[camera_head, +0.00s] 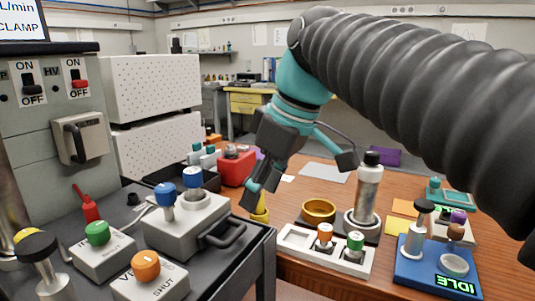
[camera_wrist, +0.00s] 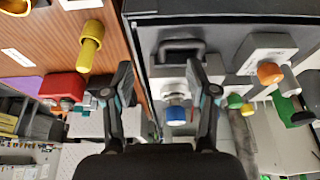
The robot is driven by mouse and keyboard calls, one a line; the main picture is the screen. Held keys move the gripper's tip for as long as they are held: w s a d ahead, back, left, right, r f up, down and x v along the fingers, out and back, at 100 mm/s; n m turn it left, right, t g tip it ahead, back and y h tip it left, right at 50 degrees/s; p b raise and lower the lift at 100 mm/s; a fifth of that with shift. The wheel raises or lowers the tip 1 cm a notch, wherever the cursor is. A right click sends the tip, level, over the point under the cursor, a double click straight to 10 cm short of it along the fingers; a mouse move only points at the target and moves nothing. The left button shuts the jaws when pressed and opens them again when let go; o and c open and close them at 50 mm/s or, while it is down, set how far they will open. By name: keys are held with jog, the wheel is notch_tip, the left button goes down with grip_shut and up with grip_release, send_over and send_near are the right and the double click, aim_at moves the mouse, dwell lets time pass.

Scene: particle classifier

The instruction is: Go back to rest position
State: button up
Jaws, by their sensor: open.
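My gripper (camera_head: 262,188) hangs from the teal and black wrist, fingers pointing down, near the seam between the dark bench and the wooden table. In the wrist view my gripper (camera_wrist: 160,78) has its two black fingers spread apart with nothing held between them. A grey block with blue knobs (camera_wrist: 176,112) shows beyond the gap between the fingers. In the head view a yellow object (camera_head: 260,212) stands just below the fingertips; I cannot tell from that view how far apart they are. In the wrist view the yellow object (camera_wrist: 90,45) lies left of the fingers, apart from them.
The dark bench at left carries a grey block with blue knobs (camera_head: 186,222), a green knob (camera_head: 97,233) and an orange knob (camera_head: 145,266). The wooden table holds a red box (camera_head: 236,168), a gold bowl (camera_head: 318,211), a metal cylinder (camera_head: 367,190) and a blue device (camera_head: 437,262).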

jog(key=s+d+f+m+t+h, duration=0.1)
jog(key=s+d+f+m, duration=0.2)
jog(key=f, duration=0.4)
jog(key=s+d+f+m+t+h, duration=0.1)
jog(key=s+d+f+m, duration=0.2)
jog(key=d+f+m, duration=0.2)
jog(key=s+d+f+m+t+h, duration=0.1)
jog(key=s+d+f+m, duration=0.3)
jog(key=d+f, duration=0.5)
notch_tip(320, 180, down, 2)
jog(key=shift+f+m+t+h, duration=0.1)
jog(key=shift+m+t+h, duration=0.2)
jog(key=shift+t+h, duration=0.1)
